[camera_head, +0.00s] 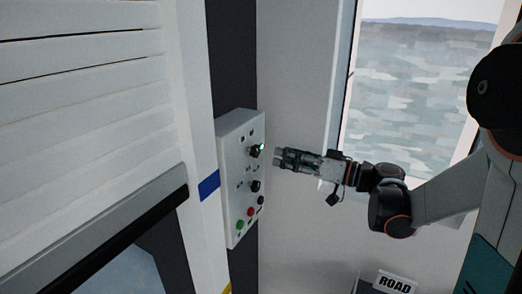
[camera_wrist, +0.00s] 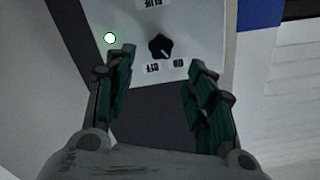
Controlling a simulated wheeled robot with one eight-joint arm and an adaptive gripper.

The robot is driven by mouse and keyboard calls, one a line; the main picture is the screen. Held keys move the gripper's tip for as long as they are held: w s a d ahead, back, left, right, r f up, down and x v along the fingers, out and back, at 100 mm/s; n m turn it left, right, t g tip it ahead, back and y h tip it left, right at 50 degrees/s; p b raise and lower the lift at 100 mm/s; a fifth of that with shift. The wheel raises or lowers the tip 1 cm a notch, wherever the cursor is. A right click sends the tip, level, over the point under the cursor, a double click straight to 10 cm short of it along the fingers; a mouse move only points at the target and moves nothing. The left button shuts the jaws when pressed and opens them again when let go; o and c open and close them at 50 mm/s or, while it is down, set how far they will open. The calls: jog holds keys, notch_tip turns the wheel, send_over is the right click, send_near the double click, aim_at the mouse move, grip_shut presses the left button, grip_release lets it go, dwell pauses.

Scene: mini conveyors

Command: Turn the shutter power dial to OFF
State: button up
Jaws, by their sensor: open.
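The white control box (camera_head: 235,185) is fixed to the dark wall strip at the middle left in the head view. Its upper black dial (camera_head: 255,151) has a lit green light (camera_head: 262,147) beside it. My gripper (camera_head: 277,158) points at the box, to the right of the upper dial. In the wrist view my gripper (camera_wrist: 160,72) is open and empty, its fingers apart with the dial framed beyond their tips, not touching.
A second black dial (camera_head: 255,186), a red button (camera_head: 251,211) and a green button (camera_head: 240,225) are lower on the box. A slatted white shutter (camera_head: 80,80) is at left. A ROAD sign (camera_head: 395,283) stands low at right. A window (camera_head: 425,90) is behind my arm.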

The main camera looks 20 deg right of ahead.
aim_at(258, 150)
jog(key=x, duration=0.8)
jog(key=shift+a, duration=0.1)
jog(key=c, duration=1.1)
